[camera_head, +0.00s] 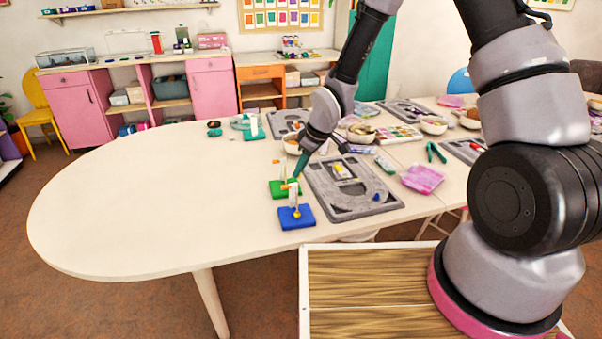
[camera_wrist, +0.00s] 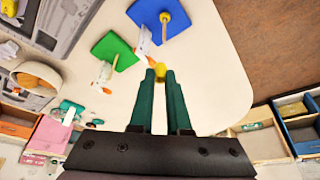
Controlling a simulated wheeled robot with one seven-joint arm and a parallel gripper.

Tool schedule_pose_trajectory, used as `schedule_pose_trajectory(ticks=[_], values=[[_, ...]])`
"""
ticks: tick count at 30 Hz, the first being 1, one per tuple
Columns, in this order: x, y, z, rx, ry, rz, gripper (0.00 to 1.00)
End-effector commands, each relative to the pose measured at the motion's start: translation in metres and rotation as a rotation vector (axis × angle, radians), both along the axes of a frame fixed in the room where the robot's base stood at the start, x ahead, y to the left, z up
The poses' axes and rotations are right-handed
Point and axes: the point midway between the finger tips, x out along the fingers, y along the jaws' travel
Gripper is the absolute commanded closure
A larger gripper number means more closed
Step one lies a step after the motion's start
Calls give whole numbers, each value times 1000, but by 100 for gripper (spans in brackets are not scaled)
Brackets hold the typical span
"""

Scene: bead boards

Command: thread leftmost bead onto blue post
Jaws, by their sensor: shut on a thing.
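My gripper (camera_wrist: 160,72) has its teal fingers closed on a small yellow bead (camera_wrist: 160,69), seen at the fingertips in the wrist view. The blue board (camera_head: 297,217) lies near the table's front edge with a thin post (camera_wrist: 164,30) standing on it. The green board (camera_head: 283,188) lies just behind it, with pale upright parts near both boards. In the head view my gripper (camera_head: 297,176) is above the boards, over the green one's far side. The held bead is apart from the blue post. Its hole cannot be made out.
A grey bead tray (camera_head: 330,203) lies right of the boards, with a blue bead (camera_head: 376,196) near its front edge. A pink tray (camera_head: 422,179) and bowls stand farther right. The left of the white table (camera_head: 150,200) is clear.

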Motion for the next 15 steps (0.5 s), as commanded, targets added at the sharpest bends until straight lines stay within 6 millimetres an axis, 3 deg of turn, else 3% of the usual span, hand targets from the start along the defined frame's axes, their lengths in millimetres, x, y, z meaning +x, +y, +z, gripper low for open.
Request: schedule_pose_trajectory(ticks=[15], values=[[0,0,-36,1,1,2,100]])
